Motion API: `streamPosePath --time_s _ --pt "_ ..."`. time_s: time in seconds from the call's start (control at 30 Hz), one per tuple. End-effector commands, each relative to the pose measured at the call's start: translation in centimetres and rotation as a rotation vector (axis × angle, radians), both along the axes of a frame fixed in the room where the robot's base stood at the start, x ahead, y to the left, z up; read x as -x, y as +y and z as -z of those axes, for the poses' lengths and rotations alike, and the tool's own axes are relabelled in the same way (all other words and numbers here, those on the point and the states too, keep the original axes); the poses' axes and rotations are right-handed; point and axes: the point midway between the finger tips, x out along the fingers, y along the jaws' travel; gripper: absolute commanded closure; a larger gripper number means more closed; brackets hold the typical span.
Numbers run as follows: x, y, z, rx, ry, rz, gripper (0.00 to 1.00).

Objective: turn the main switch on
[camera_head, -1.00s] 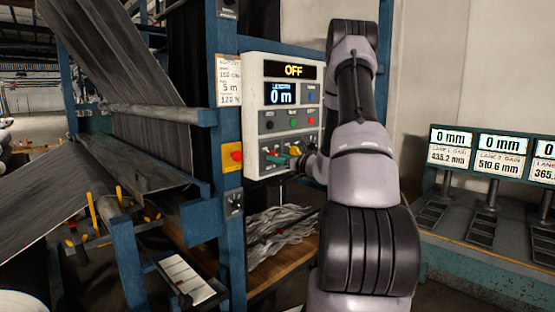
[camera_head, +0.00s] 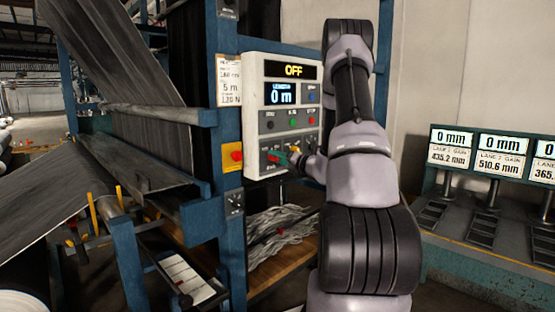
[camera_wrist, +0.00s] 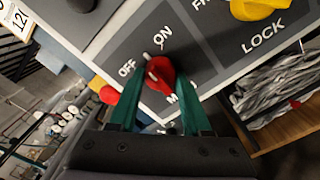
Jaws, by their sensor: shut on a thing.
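The main switch is a red knob (camera_wrist: 161,76) on a dark grey plate of the control panel, with OFF and ON printed above it and a partly hidden label below. My gripper (camera_wrist: 158,84) has green fingers, one on each side of the knob, and is shut on it. A white line shows on the knob; its exact setting is hard to tell. In the head view my gripper (camera_head: 283,157) is at the lower part of the control panel (camera_head: 258,96), and the knob is too small to make out. The panel's display (camera_head: 293,71) reads OFF.
A yellow knob (camera_wrist: 258,8) marked LOCK is right of the switch in the wrist view. A red button on a yellow box (camera_head: 232,156) is on the blue post left of the panel. Grey strips (camera_head: 278,232) lie on a shelf below. Gauge displays (camera_head: 500,152) stand right.

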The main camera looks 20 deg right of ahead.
Motion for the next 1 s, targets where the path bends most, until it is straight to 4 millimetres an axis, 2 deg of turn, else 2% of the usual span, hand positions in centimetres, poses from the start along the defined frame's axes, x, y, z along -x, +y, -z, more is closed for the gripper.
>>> streamPosePath --time_s 0.6,1.0 --pt "0.07 -0.06 -0.02 -0.518 0.19 0.003 1.0" --pt "0.08 -0.08 -0.04 -0.695 0.254 0.003 1.0"
